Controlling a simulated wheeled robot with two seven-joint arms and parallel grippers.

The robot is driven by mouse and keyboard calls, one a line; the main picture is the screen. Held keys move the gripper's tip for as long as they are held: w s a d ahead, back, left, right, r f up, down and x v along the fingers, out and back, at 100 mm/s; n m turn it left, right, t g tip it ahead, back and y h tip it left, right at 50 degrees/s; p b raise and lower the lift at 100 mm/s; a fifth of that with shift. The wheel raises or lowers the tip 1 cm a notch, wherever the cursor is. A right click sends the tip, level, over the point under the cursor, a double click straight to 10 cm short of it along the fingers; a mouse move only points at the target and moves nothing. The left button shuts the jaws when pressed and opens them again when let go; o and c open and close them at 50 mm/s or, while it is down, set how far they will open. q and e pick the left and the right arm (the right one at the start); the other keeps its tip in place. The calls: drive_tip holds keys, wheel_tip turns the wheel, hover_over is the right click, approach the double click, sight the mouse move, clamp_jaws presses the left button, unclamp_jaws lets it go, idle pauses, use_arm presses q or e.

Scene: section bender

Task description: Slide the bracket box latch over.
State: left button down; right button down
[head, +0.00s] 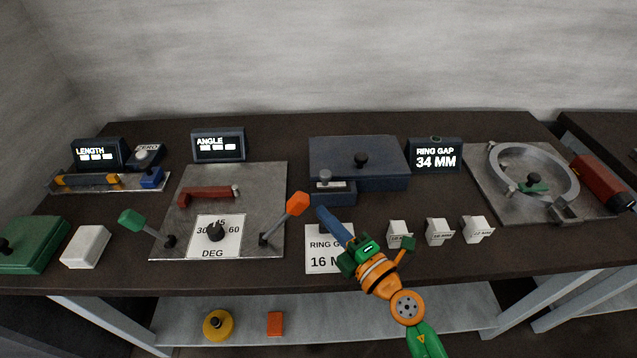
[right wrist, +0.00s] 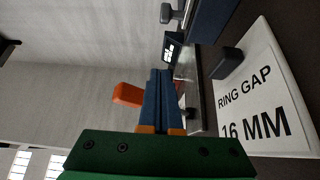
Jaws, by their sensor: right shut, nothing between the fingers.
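The bracket box (head: 380,150) is a dark blue box with a black knob on its lid, at the back middle of the bench. At its front left is a small dark latch block (head: 340,190) with a grey knob on top. The knob (right wrist: 172,13) seems to show at the top of the right wrist view. My right gripper (head: 322,212) has its blue fingers together and empty. Its tips are just in front of the latch block; I cannot tell whether they touch it. The fingers (right wrist: 160,80) also show in the right wrist view. My left gripper is not in view.
An orange-tipped lever (head: 297,204) stands just left of my fingers. The "RING GAP 16 MM" card (head: 318,258) lies below them. Several white blocks, including one (head: 398,231), stand to the right. A ring on a metal plate (head: 485,190) is farther right.

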sight(330, 179)
drive_tip(key=b+x, duration=0.1)
drive_tip(key=x, duration=0.8)
drive_tip(key=shift+w+f+b, duration=0.15)
drive_tip(key=shift+f+b, duration=0.05)
drive_tip(key=shift+b, duration=0.2)
drive_tip(key=d, duration=0.1)
drive_tip(key=w+d, duration=0.1)
drive_tip(key=shift+w+d+b, duration=0.2)
drive_tip(key=shift+d+b, duration=0.15)
drive_tip(key=shift+b, duration=0.05)
drive_tip(key=shift+d+r, duration=0.15)
drive_tip(key=shift+d, duration=0.35)
drive_tip(key=shift+a, duration=0.1)
drive_tip(key=d, duration=0.2)
drive_tip(key=shift+d, duration=0.9)
